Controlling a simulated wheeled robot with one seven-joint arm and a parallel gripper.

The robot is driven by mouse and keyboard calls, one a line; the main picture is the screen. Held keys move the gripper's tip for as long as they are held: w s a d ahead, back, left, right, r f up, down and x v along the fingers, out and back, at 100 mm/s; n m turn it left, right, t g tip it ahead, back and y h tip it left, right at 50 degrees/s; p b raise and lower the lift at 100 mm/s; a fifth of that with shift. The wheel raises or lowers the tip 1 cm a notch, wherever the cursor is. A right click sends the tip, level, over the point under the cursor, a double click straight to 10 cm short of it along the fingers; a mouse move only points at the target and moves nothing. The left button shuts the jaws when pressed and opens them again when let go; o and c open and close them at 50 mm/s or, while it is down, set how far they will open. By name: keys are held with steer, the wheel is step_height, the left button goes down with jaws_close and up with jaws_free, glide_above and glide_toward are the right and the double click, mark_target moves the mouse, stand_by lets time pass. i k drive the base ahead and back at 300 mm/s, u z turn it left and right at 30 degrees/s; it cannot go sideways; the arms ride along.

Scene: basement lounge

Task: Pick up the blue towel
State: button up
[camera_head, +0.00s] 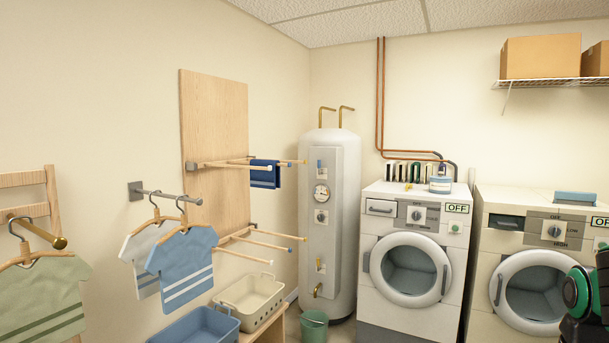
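A dark blue towel (264,174) with pale stripes near its lower edge hangs over a rod of the wooden wall rack (214,115). It hangs left of the white water heater (330,225). A lighter blue flat item (575,198), perhaps folded cloth, lies on top of the right washing machine. Part of my black and green arm shows at the lower right edge. My gripper's fingers are not in view, and the arm is well apart from the towel.
Shirts on hangers, one blue (185,265) and one green (42,300), hang at left. A blue basket (196,326) and a cream basket (250,300) sit below the rack. A green bucket (313,328) stands before the heater. Two washing machines (408,270) line the back right.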

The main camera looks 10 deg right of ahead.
mark_target(264, 179)
steer(key=z, duration=0.1)
steer(key=i, duration=2.2)
steer(key=u, duration=0.2)
